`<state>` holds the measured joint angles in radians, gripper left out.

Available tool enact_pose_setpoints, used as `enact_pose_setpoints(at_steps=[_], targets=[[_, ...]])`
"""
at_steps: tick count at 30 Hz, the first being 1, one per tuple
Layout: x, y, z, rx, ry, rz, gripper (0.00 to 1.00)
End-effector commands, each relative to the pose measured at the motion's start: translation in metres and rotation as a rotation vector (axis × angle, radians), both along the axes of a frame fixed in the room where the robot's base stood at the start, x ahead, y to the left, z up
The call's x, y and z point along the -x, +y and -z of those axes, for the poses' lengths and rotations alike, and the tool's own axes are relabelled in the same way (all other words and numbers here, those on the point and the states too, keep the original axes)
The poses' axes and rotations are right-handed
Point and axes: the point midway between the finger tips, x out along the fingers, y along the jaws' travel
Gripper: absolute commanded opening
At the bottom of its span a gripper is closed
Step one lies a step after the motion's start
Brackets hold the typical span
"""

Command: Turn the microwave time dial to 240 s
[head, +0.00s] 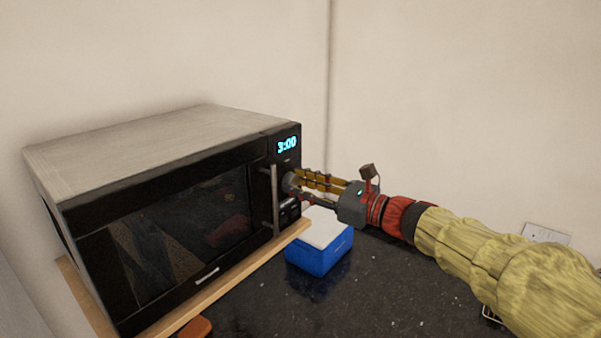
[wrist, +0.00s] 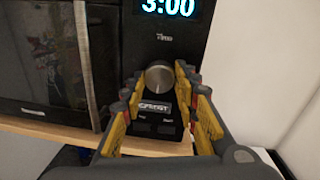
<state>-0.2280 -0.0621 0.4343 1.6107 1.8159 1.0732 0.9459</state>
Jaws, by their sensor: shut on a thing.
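The black microwave (head: 165,250) stands at the left with its door closed. Its display (head: 287,144) reads 3:00 in blue, and the same digits show in the wrist view (wrist: 168,7). The round grey time dial (wrist: 159,76) is on the control panel below the display; in the head view the dial (head: 288,183) is partly covered by my fingers. My gripper (head: 297,181) reaches in from the right, with its yellow fingers shut on the dial, one on each side. In the wrist view my gripper (wrist: 160,82) frames the dial. Any pointer mark on the dial is too small to read.
The vertical door handle (head: 275,200) stands out just left of the dial. A blue box with a white top (head: 318,260) sits on the dark counter (head: 370,300) below my gripper. A wooden board (head: 225,275) lies under the microwave. An orange object (head: 195,327) is at the front.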

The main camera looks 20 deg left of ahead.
Motion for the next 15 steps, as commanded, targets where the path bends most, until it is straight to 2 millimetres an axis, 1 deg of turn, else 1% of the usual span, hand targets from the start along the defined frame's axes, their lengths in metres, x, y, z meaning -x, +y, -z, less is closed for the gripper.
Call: enact_pose_setpoints(at_steps=[15], targets=[[0.0006, 0.0003, -0.0004, -0.184, 0.461, 0.002, 0.05]])
